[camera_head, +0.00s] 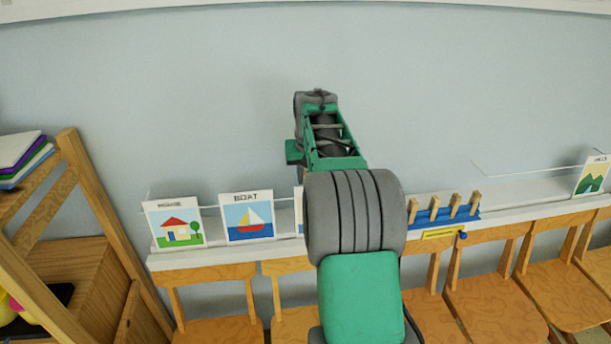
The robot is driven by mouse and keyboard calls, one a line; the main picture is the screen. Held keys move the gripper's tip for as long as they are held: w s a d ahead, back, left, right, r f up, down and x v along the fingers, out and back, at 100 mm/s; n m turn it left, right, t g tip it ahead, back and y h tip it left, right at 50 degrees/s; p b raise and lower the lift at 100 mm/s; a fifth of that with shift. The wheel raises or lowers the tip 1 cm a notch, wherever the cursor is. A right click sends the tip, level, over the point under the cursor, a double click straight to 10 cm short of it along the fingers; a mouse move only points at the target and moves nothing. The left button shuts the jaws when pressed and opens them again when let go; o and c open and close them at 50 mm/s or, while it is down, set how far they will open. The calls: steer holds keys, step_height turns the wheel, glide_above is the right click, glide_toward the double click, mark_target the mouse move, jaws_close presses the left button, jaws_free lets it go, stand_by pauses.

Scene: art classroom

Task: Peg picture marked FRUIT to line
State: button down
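Picture cards stand on a white ledge (278,246) along the wall: HOUSE (173,224), BOAT (246,217), and a green mountain card (591,176) at the far right, its label too small to read. A sliver of another card (299,211) shows beside my arm; its label is hidden, and I see no card that reads FRUIT. Several wooden pegs (455,206) stand upright in a blue holder (435,217) right of my arm. A thin pale line (540,165) runs in front of the wall at right. My arm rises mid-view; its fingers do not show.
Wooden chairs (486,310) line up below the ledge. A wooden shelf unit (95,265) with stacked coloured items (22,160) stands at left. A yellow strip with a blue knob (462,235) is below the peg holder. The upper wall is bare.

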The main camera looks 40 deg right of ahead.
steer(key=c, duration=1.3)
jaws_free()
steer(key=shift+o, duration=1.2)
steer(key=d+p+v, duration=0.1)
steer(key=p+v, duration=0.2)
steer(key=v, duration=0.4)
steer(key=shift+a, duration=0.45)
